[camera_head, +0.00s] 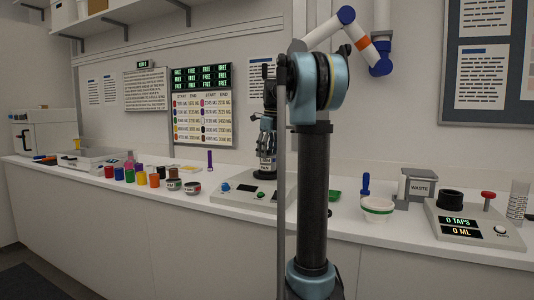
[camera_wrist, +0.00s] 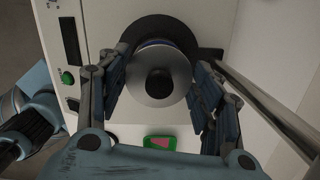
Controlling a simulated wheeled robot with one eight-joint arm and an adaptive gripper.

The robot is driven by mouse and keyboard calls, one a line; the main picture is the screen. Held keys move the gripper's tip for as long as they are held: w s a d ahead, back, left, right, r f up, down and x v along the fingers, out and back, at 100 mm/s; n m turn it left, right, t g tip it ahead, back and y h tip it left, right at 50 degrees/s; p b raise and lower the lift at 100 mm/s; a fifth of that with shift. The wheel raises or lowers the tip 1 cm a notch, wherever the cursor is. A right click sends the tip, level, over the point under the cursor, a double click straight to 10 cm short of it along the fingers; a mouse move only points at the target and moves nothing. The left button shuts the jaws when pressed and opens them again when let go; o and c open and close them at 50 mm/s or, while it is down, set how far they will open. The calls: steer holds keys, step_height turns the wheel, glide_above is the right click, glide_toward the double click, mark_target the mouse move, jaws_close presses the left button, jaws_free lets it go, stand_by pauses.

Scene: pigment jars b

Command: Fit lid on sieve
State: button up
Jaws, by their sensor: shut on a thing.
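The lid is a silver disc (camera_wrist: 142,92) with a black knob (camera_wrist: 159,81), facing the camera in the wrist view. In the head view my gripper (camera_head: 266,172) points down over a pale machine on the counter. A dark round ring (camera_wrist: 155,27) with a thin blue-purple edge shows behind the lid, perhaps the sieve or its seat. The lid hides most of it, and I cannot tell whether they touch.
Colored jars (camera_head: 142,178) stand left. A white bowl (camera_head: 377,209), a waste bin (camera_head: 419,187) and a tap counter (camera_head: 472,222) stand right.

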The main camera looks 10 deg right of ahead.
steer(key=o, duration=1.2)
steer(key=shift+c, duration=0.2)
step_height(320, 180, up, 12)
steer(key=d, duration=0.1)
steer(key=shift+s, duration=0.45)
steer(key=shift+f, duration=0.1)
